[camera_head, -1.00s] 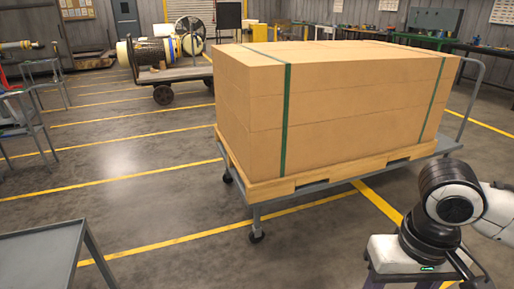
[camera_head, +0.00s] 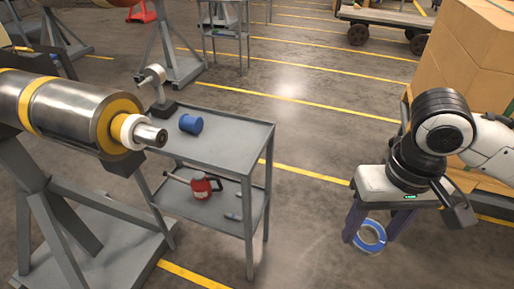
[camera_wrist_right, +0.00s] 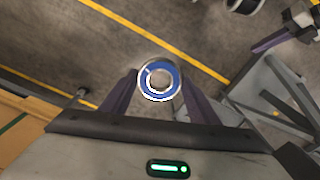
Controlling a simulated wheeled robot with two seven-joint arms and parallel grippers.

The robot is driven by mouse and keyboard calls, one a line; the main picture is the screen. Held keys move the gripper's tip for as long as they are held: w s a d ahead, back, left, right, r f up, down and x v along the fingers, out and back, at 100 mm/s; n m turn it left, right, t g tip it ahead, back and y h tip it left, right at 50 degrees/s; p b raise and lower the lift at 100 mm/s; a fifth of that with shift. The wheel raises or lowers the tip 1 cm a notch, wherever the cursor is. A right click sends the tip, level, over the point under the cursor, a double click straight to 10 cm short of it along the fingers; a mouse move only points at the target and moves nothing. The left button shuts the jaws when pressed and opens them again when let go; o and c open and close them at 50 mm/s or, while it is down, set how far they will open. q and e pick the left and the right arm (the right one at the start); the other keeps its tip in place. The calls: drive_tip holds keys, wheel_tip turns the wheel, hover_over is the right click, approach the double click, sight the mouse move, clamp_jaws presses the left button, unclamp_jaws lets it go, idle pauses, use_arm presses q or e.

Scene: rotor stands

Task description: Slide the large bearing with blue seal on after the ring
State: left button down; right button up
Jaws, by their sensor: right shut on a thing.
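The large bearing with the blue seal (camera_head: 370,236) is a metal ring with a blue face. My right gripper (camera_head: 366,232) is shut on it and holds it off the floor, right of the cart. In the right wrist view the bearing (camera_wrist_right: 160,80) sits between the two purple fingers. The rotor (camera_head: 70,108) lies on a stand at the left, with its stepped shaft end (camera_head: 150,134) pointing right. A white ring (camera_head: 128,130) sits on the shaft against a yellow collar (camera_head: 122,107). The bearing is well apart from the shaft.
A grey two-shelf cart (camera_head: 245,133) stands beside the shaft end. A blue cylinder (camera_head: 191,124) is on its top and a red can (camera_head: 202,187) on its lower shelf. Boxes (camera_head: 462,75) stand behind my right arm. Open floor lies between cart and gripper.

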drive_tip(key=a+r+n+t+y+b, duration=0.2)
drive_tip(key=a+n+t+y, duration=0.35)
drive_tip(key=a, duration=1.35)
use_arm(q)
drive_tip(key=shift+w+a+f+b, duration=0.15)
drive_tip(key=shift+f, duration=0.25)
drive_tip(key=shift+w+a+f+b, duration=0.1)
drive_tip(key=shift+f+b, duration=0.05)
drive_tip(key=shift+f, duration=0.25)
use_arm(e)
drive_tip(key=shift+w+a+r+n+y, duration=0.5)
drive_tip(key=shift+w+a+r+y, duration=0.15)
drive_tip(key=shift+a+r+y, duration=1.4)
drive_tip(key=shift+w+a+r+n+y, duration=0.6)
drive_tip(key=shift+a+r+y, duration=0.7)
drive_tip(key=shift+r+y, duration=0.8)
drive_tip(key=shift+w+a+r+n+y, duration=0.55)
drive_tip(key=shift+a+r+y, duration=1.1)
drive_tip(key=shift+r, duration=0.9)
use_arm(q)
drive_tip(key=shift+r+p, duration=0.25)
drive_tip(key=shift+p, duration=0.05)
use_arm(e)
drive_tip(key=shift+t, duration=0.25)
use_arm(q)
drive_tip(key=shift+r, duration=0.15)
use_arm(e)
drive_tip(key=shift+w+a, duration=0.1)
drive_tip(key=shift+a, duration=0.15)
